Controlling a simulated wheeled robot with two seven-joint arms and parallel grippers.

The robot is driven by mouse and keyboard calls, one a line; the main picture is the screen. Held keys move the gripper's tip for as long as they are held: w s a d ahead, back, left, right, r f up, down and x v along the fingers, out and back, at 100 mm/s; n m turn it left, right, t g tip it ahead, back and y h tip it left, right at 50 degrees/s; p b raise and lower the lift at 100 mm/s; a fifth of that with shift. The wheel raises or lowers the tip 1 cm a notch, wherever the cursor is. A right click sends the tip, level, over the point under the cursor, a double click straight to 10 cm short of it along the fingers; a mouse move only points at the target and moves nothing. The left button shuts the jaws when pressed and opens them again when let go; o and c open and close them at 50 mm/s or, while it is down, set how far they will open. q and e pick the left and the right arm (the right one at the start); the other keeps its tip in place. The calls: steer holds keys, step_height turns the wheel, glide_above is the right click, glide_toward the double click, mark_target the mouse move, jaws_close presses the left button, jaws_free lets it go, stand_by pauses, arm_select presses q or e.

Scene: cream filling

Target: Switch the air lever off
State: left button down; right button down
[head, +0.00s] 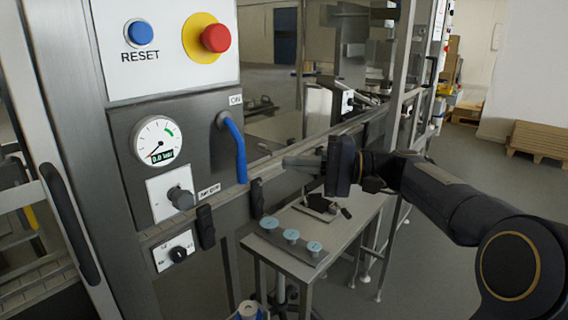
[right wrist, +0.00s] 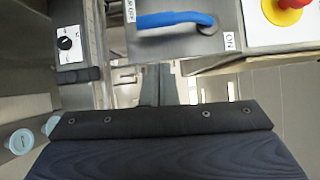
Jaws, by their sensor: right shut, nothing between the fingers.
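The air lever is a blue handle (head: 241,155) on a grey pivot on the machine's panel. It hangs down from the pivot, away from the ON label (head: 235,99). In the right wrist view the blue lever (right wrist: 170,19) lies across the top, its free end at the OFF label (right wrist: 130,12). The gauge (head: 158,140) reads 0.0 bar, needle at the low end. My right gripper (head: 286,162) is shut and empty, to the right of the lever and apart from it. Its fingers (right wrist: 157,88) also show in the right wrist view. My left gripper is not in view.
A blue RESET button (head: 139,33) and a red emergency stop (head: 215,38) sit above. A grey regulator knob (head: 181,198) and a black rotary switch (head: 178,254) sit below the gauge. A small metal table (head: 275,253) with several light-blue-topped pieces stands below my right gripper.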

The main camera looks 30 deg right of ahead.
steer(key=v, duration=0.6)
steer(key=shift+d, duration=0.4)
steer(key=s+a+f+n+g+h+p, duration=0.1)
steer(key=s+a+f+g+h+p, duration=0.15)
steer(key=s+a, duration=0.3)
steer(key=s+a+f+g+h+p, duration=0.1)
steer(key=s+a+f+h+p, duration=0.1)
steer(key=s+a+p, duration=0.3)
steer(key=s+a+f+n+h+p, duration=0.3)
steer(key=s+f+h, duration=0.4)
steer(key=s+f, duration=0.3)
steer(key=shift+a+n+g+p, duration=0.3)
steer(key=shift+n+g+p, duration=0.15)
steer(key=shift+n, duration=0.35)
